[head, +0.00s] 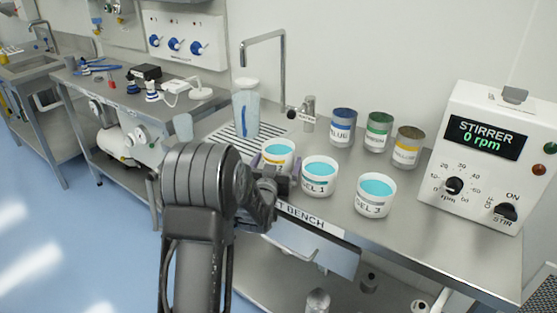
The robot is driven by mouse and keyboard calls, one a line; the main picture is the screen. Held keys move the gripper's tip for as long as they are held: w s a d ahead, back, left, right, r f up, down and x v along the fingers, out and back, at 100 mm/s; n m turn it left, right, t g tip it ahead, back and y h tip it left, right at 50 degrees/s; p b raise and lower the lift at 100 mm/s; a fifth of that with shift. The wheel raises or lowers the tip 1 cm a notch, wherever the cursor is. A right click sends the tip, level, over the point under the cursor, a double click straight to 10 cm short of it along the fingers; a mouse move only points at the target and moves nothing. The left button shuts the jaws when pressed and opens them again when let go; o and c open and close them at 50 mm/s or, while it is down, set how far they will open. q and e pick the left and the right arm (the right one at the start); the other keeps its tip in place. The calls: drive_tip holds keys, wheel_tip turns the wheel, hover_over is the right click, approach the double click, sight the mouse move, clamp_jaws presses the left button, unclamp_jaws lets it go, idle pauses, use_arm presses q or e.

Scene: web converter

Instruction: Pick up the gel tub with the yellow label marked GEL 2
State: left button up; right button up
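The gel tub with the yellow label (278,151) stands at the left end of a row of three white tubs with blue gel in the head view. Its label is mostly hidden by my gripper; part of a "2" shows. My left gripper (277,165) is at this tub, with a purplish finger on each side of it. Whether the fingers press on the tub cannot be told. The tub looks upright and level with the row; its base is hidden. My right gripper is not in view.
The GEL 1 tub (319,176) is close at the right, then the GEL 3 tub (375,195). Blue, green and yellow-labelled cans (377,132) stand behind. A bottle (245,108) and tap (283,70) are behind left. The stirrer box (485,155) stands right.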

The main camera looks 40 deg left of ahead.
use_arm(q)
drive_tip(key=shift+c, duration=0.2)
idle(0.3)
drive_tip(key=c, duration=1.7)
